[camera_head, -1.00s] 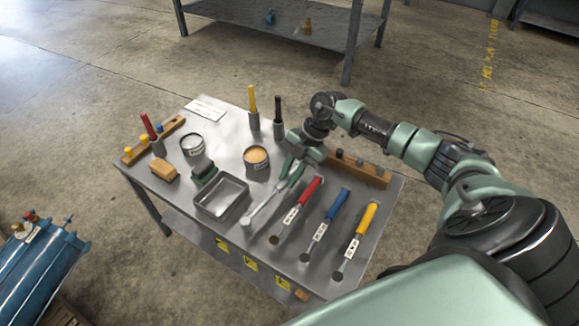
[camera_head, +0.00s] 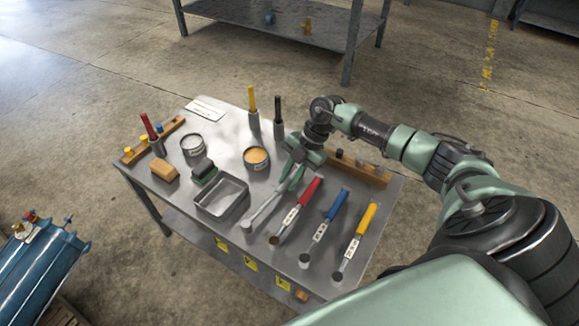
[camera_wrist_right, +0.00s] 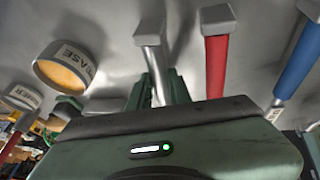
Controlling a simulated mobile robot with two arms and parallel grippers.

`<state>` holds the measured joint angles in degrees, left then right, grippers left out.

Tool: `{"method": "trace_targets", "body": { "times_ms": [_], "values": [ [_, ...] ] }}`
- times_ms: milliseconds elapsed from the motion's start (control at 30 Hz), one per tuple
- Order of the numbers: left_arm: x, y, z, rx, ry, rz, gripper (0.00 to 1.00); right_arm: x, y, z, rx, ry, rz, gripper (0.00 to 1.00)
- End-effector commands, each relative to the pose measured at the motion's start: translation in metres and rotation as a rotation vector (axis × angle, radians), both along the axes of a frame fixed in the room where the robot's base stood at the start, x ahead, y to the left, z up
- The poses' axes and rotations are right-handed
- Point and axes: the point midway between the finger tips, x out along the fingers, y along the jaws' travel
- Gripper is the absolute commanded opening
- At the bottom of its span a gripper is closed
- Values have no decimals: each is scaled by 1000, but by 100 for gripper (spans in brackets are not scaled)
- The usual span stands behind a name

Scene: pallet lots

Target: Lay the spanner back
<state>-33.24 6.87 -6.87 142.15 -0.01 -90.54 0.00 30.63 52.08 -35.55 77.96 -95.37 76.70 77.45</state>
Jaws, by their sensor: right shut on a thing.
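The spanner (camera_head: 262,209) is a plain silver tool at the left end of a row of long tools on the metal table. My right gripper (camera_head: 292,177) is shut on its upper part, and the spanner lies slanted between the tray and the red-handled tool. In the right wrist view the spanner's square-ended shaft (camera_wrist_right: 151,52) runs between the green fingers (camera_wrist_right: 158,90). I cannot tell whether the spanner touches the tabletop. The left gripper is not in view.
Right of the spanner lie red-handled (camera_head: 311,190), blue-handled (camera_head: 337,204) and yellow-handled (camera_head: 367,218) tools. A metal tray (camera_head: 222,214) is close on its left. A tan-filled tin (camera_head: 256,158) stands behind. A wooden rack (camera_head: 368,174) is at the back right.

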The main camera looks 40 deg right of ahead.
Motion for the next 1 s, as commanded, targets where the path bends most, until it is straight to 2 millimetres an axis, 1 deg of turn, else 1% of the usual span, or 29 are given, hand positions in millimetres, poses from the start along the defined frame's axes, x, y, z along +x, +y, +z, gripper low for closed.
{"method": "trace_targets", "body": {
  "times_ms": [100, 133, 167, 200, 233, 567, 667, 767, 900, 1000],
  "values": [
    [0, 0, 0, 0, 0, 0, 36, 0, 0, 1, 2, -2, 0, 0],
    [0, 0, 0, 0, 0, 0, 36, 0, 0, 1, 2, -2, 0, 22],
    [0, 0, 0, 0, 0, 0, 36, 0, 0, 1, 2, -2, 0, 30],
    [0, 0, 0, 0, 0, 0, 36, 0, 0, 1, 2, -2, 0, 42],
    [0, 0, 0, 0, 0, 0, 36, 0, 0, 1, 2, -2, 0, 45],
    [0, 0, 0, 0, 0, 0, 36, 0, -1, 1, -1, 1, 0, 45],
    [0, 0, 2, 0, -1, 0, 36, 0, -5, 11, -1, -1, -1, 45],
    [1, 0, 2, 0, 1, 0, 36, -1, -13, 26, -2, -2, -1, 45],
    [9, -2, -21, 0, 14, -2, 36, -3, -24, 48, -2, -3, -1, 45],
    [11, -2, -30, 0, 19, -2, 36, -4, -30, 60, 0, -2, 0, 45]
  ]
}}
